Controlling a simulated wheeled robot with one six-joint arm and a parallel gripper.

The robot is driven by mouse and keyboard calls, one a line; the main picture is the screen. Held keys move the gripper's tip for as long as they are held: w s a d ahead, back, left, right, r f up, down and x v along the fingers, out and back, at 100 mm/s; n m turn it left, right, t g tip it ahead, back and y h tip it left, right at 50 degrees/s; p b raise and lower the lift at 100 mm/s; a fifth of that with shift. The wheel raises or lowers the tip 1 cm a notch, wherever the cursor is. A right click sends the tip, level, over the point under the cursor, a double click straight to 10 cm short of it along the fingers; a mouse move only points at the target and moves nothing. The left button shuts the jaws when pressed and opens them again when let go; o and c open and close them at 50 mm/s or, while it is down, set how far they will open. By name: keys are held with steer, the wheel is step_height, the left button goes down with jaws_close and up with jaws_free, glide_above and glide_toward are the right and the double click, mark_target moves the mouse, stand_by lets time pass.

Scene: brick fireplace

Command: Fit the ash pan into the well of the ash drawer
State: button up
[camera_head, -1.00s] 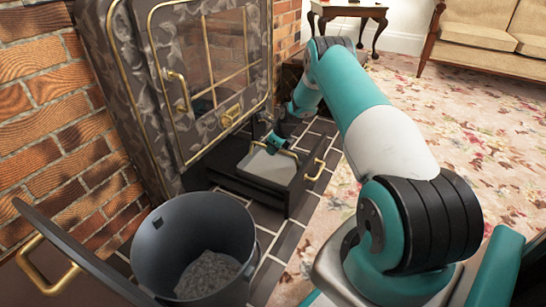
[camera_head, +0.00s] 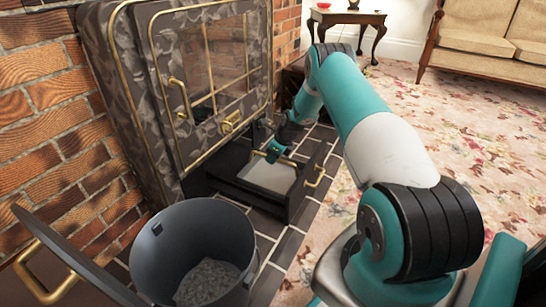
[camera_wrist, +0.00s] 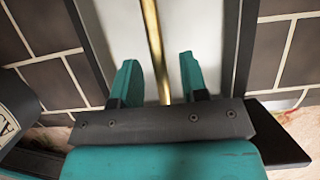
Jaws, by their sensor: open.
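The light grey ash pan (camera_head: 268,178) lies within the dark, pulled-out ash drawer (camera_head: 256,199), at the foot of the stove. In the head view it looks level and low between the drawer walls; I cannot tell whether it sits fully down in the well. My gripper (camera_wrist: 158,80) is open over the pan. The pan's thin brass bar handle (camera_wrist: 154,45) runs between the two teal fingers, with a gap on both sides. The pan's pale surface (camera_wrist: 205,28) shows beyond the fingers. In the head view my gripper (camera_head: 274,155) hides the pan's far end.
The stove door (camera_head: 215,75) stands above and behind the drawer. A brass handle (camera_head: 316,176) is on the drawer front. A dark bucket (camera_head: 193,213) holding grey ash stands in front, left of the drawer. Dark tiles and floral carpet (camera_head: 440,145) lie to the right.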

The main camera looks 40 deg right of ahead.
steer(key=p+v, duration=0.6)
steer(key=v, duration=0.4)
steer(key=s+a+r+n+g+y, duration=0.1)
steer(key=s+a+r+n, duration=0.1)
steer(key=a+r+n, duration=0.95)
steer(key=s+a+r+n+g+y, duration=0.1)
steer(key=s+a+r+n, duration=0.2)
steer(key=a+r+n, duration=0.85)
steer(key=s+a+r+n+g, duration=0.1)
steer(key=s+a+r+n, duration=0.3)
steer(key=s+a+n, duration=0.4)
steer(key=s+a+r+n+g, duration=0.1)
steer(key=s+a+r+n, duration=0.4)
steer(key=s, duration=1.3)
steer(key=a+n, duration=0.3)
steer(key=a, duration=0.3)
steer(key=shift+s+a+y, duration=0.2)
steer(key=shift+s+y, duration=0.15)
steer(key=shift+y, duration=0.05)
steer(key=shift+r, duration=0.15)
step_height(320, 180, up, 52)
steer(key=p, duration=5.1)
steer(key=shift+p, duration=0.35)
